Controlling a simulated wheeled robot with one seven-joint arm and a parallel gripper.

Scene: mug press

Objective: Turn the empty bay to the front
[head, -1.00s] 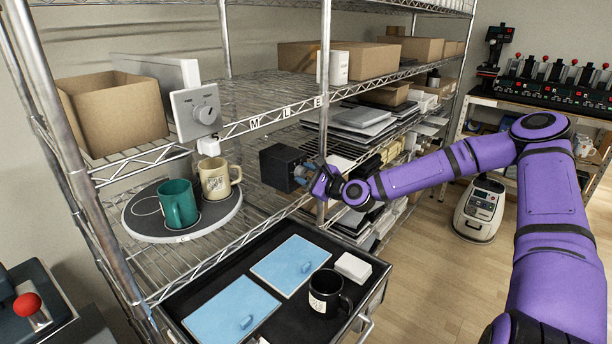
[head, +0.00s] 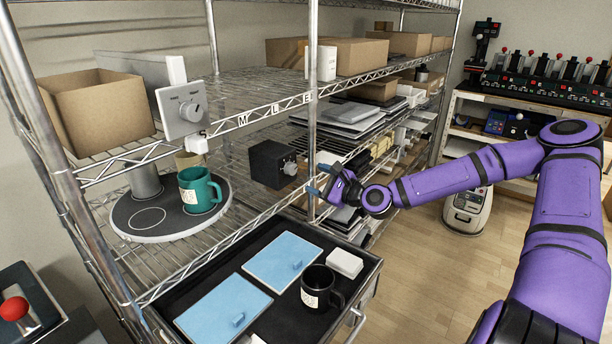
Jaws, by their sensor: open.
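A round dark turntable (head: 172,222) stands on the wire shelf at left. A teal mug (head: 200,190) with a pale label stands on its right side. A cream mug (head: 187,160) behind it is mostly hidden. A grey cylinder (head: 144,180) stands at the back left; I cannot tell what it is. An empty ringed bay (head: 148,219) lies at the front left. A black box (head: 269,164) with a grey knob (head: 290,168) sits on the shelf to the right. My gripper (head: 319,180) is open and empty, just right of the knob and apart from it.
A panel with a dial (head: 182,110) hangs above the turntable. Below, a dark drawer (head: 262,312) holds blue lidded panels (head: 284,262), a black mug (head: 319,289) and a white block (head: 345,263). A shelf post (head: 312,130) rises close to my gripper.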

